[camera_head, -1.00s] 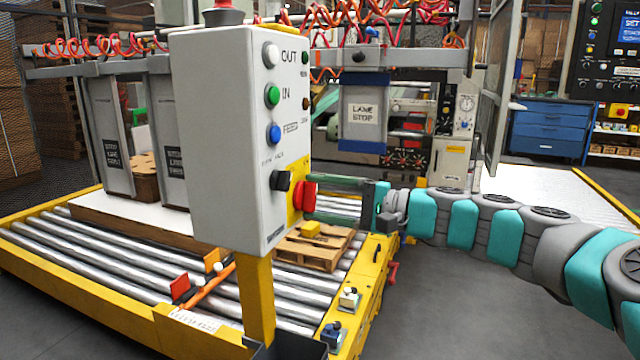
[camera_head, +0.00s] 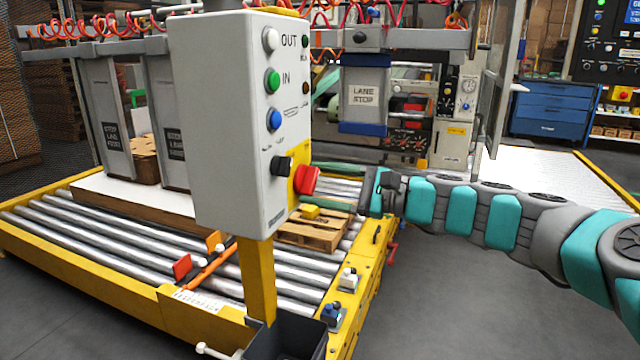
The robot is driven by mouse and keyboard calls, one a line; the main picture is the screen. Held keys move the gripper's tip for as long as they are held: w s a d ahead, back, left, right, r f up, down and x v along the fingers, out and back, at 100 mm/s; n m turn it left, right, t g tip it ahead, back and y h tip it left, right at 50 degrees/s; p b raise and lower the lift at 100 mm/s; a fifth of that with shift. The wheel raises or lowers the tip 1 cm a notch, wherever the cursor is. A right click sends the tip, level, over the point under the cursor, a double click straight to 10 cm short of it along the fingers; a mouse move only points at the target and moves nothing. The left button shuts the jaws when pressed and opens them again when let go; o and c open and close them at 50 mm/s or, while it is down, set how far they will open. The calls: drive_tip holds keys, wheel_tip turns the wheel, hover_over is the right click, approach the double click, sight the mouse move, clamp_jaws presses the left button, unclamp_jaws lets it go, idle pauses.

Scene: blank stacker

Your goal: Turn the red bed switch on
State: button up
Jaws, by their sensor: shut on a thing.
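The red bed switch (camera_head: 307,180) is a red knob on a yellow plate on the right face of the grey control box (camera_head: 225,120). It sits tilted. My gripper (camera_head: 322,186) reaches in from the right, with its dark green fingers above and below the knob. It appears shut on the knob, though the contact itself is small and hard to make out. A black knob (camera_head: 281,165) sits to the left of the red switch, below the white, green and blue buttons.
The box stands on a yellow post (camera_head: 257,285) beside a roller conveyor (camera_head: 110,255). A wooden pallet (camera_head: 312,236) with a yellow block lies behind the post. A dark open bin (camera_head: 290,342) is at the post's foot. Grey floor (camera_head: 460,300) is open at right.

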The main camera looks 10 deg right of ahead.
idle(0.3)
drive_tip(key=o, duration=1.4)
drive_tip(key=b+v, duration=0.1)
drive_tip(key=v, duration=0.6)
drive_tip(key=shift+s+d, duration=0.2)
drive_tip(key=shift+d, duration=0.15)
